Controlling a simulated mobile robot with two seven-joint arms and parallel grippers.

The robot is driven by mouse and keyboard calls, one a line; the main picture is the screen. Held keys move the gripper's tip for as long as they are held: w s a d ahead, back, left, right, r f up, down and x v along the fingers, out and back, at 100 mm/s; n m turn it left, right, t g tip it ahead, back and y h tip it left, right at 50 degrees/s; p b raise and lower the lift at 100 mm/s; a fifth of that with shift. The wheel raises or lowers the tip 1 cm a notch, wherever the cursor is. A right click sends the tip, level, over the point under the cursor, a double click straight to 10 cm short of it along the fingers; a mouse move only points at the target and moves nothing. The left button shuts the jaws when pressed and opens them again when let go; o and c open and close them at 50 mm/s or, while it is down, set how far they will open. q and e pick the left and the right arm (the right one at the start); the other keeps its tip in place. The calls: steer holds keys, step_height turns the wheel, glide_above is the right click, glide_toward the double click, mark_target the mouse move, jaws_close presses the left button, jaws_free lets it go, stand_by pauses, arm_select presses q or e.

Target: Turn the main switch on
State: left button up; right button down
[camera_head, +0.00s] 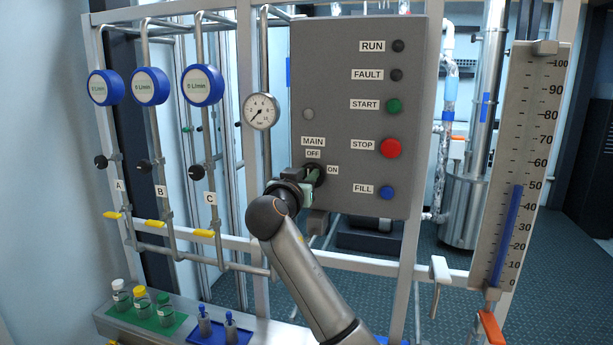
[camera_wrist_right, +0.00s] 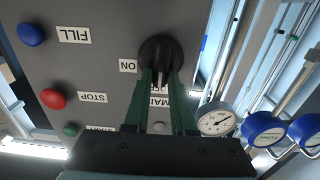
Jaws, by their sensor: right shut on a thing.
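The main switch is a round black rotary switch on the grey control panel (camera_head: 350,100), under the MAIN and OFF labels, with the ON label (camera_head: 332,170) to its right. In the right wrist view, which is upside down, its black base (camera_wrist_right: 158,48) shows beyond my fingertips. My right gripper (camera_head: 312,175) is at the switch, its green fingers closed on the switch's handle (camera_wrist_right: 161,72). The fingers hide part of the handle and the OFF label in the wrist view, so I cannot tell the exact handle angle. My left gripper is not in view.
The STOP button (camera_head: 391,148), START button (camera_head: 393,105) and FILL button (camera_head: 387,193) sit right of the switch. The RUN lamp (camera_head: 398,46) and FAULT lamp (camera_head: 396,75) look dark. A pressure gauge (camera_head: 261,111) is close on the left; a scaled level column (camera_head: 522,170) stands right.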

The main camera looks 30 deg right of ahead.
arm_select(q)
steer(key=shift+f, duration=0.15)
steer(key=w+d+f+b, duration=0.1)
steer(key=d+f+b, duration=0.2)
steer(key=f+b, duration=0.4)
steer(key=b, duration=0.4)
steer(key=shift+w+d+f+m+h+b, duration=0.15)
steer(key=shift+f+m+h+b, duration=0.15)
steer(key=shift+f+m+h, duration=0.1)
arm_select(e)
steer(key=m, duration=0.6)
steer(key=f+m, duration=0.1)
steer(key=m, duration=0.5)
steer(key=s+d+m, duration=0.1)
steer(key=m, duration=0.4)
steer(key=shift+f+m, duration=0.3)
steer(key=shift+m, duration=0.1)
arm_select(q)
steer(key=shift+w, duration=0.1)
